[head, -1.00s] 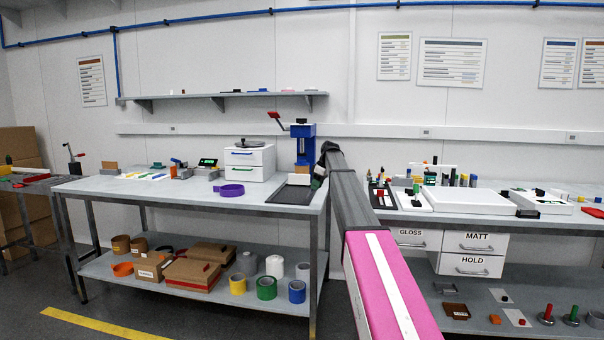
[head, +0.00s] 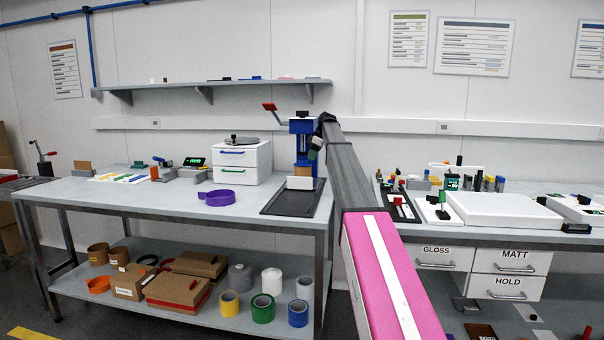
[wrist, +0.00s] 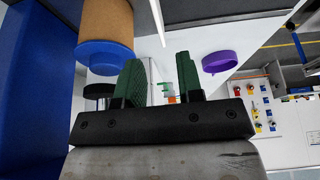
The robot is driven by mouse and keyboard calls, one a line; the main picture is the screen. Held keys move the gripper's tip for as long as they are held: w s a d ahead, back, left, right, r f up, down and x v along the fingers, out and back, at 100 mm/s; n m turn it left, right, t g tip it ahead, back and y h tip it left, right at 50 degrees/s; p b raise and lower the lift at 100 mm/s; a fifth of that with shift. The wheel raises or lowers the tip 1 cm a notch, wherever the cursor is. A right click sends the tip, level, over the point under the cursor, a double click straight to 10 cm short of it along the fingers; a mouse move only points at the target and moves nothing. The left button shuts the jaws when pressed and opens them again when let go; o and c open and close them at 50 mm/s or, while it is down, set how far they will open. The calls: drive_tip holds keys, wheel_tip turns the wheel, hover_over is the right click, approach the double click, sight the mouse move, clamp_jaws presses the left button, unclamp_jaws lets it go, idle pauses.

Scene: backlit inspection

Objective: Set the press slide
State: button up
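The blue press (head: 302,126) stands on the left bench. Its red-handled lever (head: 270,107) sticks up to the left. A tan cylinder (head: 302,158) shows low in it. In the wrist view a tan cylinder (wrist: 107,20) with a blue disc (wrist: 104,55) is close at upper left, beside a large blue surface (wrist: 35,90). My gripper (wrist: 159,80) has two green fingers, apart with nothing between them; the cylinder and disc lie just left of them. In the head view my gripper (head: 315,148) is at the press's right side, partly hidden by my arm. I cannot tell which part is the slide.
A white block (head: 300,183) stands before the press on a dark mat (head: 280,208). A white drawer unit (head: 242,162) and a purple ring (head: 220,197) are to the left. The right bench carries a white tray (head: 500,209) and small parts. Bare bench lies around the ring.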

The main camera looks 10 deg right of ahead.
sight(303, 178)
drive_tip(key=x, duration=1.1)
drive_tip(key=shift+w+r, duration=0.1)
drive_tip(key=shift+w, duration=0.1)
clamp_jaws()
